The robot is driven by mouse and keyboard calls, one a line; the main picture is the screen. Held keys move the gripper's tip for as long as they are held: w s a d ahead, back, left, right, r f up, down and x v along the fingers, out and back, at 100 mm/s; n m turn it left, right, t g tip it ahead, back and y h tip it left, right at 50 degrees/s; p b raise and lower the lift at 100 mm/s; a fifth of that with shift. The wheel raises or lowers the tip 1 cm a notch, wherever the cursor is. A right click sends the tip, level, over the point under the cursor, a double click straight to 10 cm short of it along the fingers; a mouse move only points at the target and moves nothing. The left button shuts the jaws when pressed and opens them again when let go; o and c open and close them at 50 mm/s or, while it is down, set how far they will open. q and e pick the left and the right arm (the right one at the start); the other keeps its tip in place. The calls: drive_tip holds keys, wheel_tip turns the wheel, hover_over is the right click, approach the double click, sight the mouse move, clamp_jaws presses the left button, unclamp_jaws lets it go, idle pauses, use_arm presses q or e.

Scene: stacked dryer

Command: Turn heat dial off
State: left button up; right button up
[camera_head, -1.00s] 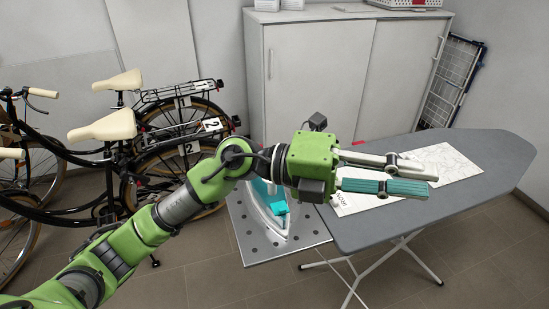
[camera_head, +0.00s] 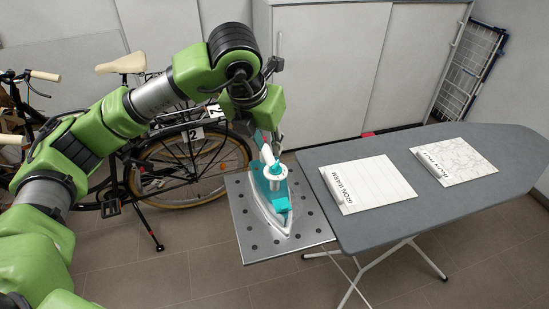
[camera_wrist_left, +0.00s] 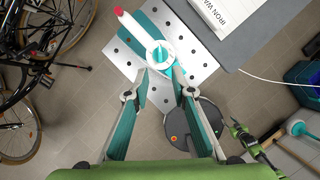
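The teal-and-white iron (camera_head: 273,212) rests on a perforated metal plate (camera_head: 248,250) at the left end of the ironing board. Its heat dial (camera_head: 280,172) is a round white disc near the top of the iron. The dial also shows in the left wrist view (camera_wrist_left: 159,54), with a teal bar across it. My left gripper (camera_head: 270,146) points down over the iron. In the left wrist view the left gripper (camera_wrist_left: 160,80) is open, its fingertips either side of the dial's near edge. I cannot tell whether they touch it.
The grey ironing board (camera_head: 400,225) carries an "IRON WARM" sheet (camera_head: 375,183) and a second sheet (camera_head: 455,161). A bicycle (camera_head: 190,170) stands behind my left arm. A white cabinet (camera_head: 335,70) stands at the back. A cable shows in the left wrist view (camera_wrist_left: 265,77).

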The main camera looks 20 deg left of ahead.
sight(275, 164)
use_arm(q)
drive_tip(key=p+x, duration=0.2)
drive_tip(key=x, duration=0.7)
drive_tip(key=shift+w+f, duration=0.1)
drive_tip(key=shift+f, duration=0.15)
clamp_jaws()
